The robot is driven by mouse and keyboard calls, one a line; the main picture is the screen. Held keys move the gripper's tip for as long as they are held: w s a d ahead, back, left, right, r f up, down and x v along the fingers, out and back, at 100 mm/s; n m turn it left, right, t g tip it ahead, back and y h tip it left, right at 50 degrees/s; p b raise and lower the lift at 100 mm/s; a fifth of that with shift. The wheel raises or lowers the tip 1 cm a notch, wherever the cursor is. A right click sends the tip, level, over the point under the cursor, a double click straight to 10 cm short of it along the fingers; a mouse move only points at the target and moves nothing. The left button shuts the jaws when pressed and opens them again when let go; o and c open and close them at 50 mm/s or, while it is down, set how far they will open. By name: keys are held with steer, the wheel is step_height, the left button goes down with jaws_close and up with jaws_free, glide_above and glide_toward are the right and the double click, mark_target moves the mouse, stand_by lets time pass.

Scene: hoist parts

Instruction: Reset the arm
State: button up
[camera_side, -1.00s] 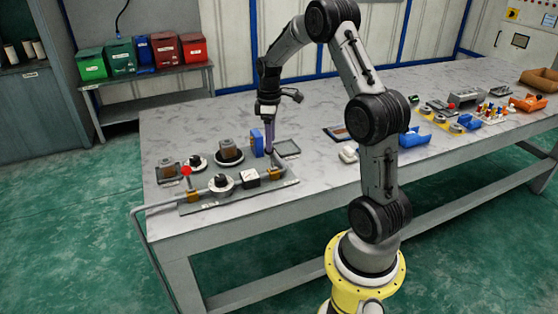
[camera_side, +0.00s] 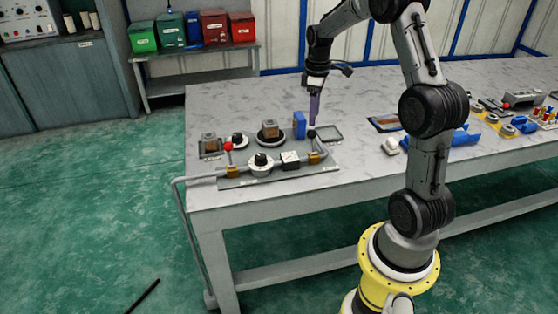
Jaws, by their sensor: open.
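My gripper (camera_side: 314,122) points down over the left part of the table, with its purple fingers just above a small black knob (camera_side: 311,134). I see no object between the fingers, though the gap between them is too small to make out. The knob is at the right end of a pipe assembly on a grey base plate (camera_side: 285,178). The assembly carries a red ball knob (camera_side: 228,146), a black-topped round valve (camera_side: 261,163), a white gauge (camera_side: 290,158) and brass blocks (camera_side: 315,158).
Round-based parts (camera_side: 269,133) stand to the left. Blue parts (camera_side: 459,138) and several small items lie at right. The front left table edge (camera_side: 210,215) is bare.

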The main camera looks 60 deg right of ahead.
steer(key=s+a+r+n+t+h, duration=0.1)
steer(key=s+a+r+n+t, duration=0.2)
steer(key=a+r, duration=1.4)
steer(key=s+a+m+t, duration=0.1)
steer(key=s+a+t, duration=0.2)
steer(key=s+a, duration=0.5)
steer(key=s+a+f+m+y, duration=0.1)
steer(key=s+a+f+m, duration=0.1)
steer(key=s+f+m, duration=0.3)
steer(key=shift+s+a+f, duration=0.2)
steer(key=shift+s+f, duration=0.2)
steer(key=shift+s, duration=0.45)
steer(key=shift+o, duration=0.3)
